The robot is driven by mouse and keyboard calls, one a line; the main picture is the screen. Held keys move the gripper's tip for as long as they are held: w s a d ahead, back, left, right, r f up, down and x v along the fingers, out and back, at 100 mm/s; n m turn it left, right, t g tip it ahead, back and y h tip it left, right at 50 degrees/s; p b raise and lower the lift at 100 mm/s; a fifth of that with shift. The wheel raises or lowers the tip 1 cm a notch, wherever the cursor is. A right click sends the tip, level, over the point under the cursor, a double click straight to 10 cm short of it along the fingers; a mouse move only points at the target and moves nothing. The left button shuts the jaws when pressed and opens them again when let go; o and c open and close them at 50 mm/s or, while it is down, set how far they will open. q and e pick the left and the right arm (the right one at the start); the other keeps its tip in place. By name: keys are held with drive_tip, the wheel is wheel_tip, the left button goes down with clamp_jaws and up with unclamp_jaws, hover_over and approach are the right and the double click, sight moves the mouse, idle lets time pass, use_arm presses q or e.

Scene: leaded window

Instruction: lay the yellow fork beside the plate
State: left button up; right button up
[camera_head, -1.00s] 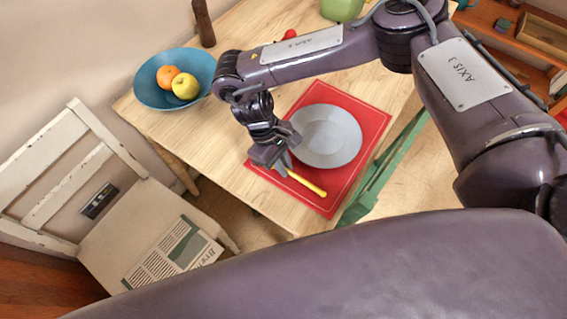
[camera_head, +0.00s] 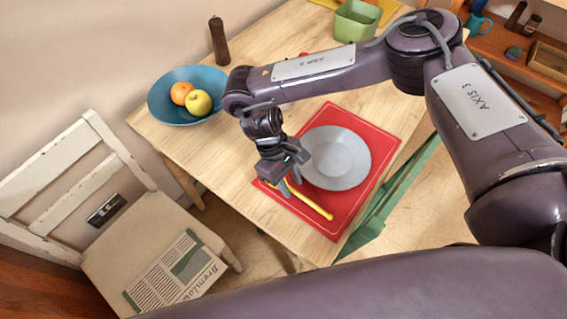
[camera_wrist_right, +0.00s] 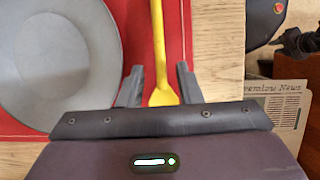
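The yellow fork (camera_head: 312,206) lies on the red placemat (camera_head: 374,152), beside the grey plate (camera_head: 337,158) and apart from its rim. My right gripper (camera_head: 288,189) is low over the fork's end nearer the mat's left corner. In the right wrist view, the gripper (camera_wrist_right: 159,70) is open, with one finger on each side of the fork (camera_wrist_right: 159,45) and a gap on both sides. The plate (camera_wrist_right: 50,60) is left of the fingers there. The fork's tip runs out of the top of that view. My left gripper is not in view.
A blue bowl (camera_head: 160,108) with fruit, a dark pepper mill (camera_head: 219,42) and a green container (camera_head: 356,20) stand on the wooden table (camera_head: 245,150). A white chair (camera_head: 105,255) with a newspaper (camera_head: 178,272) is at the left. Bare tabletop lies left of the placemat.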

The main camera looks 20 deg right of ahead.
drive_tip(key=v, duration=1)
drive_tip(key=shift+r, duration=0.4)
drive_tip(key=shift+a, duration=0.1)
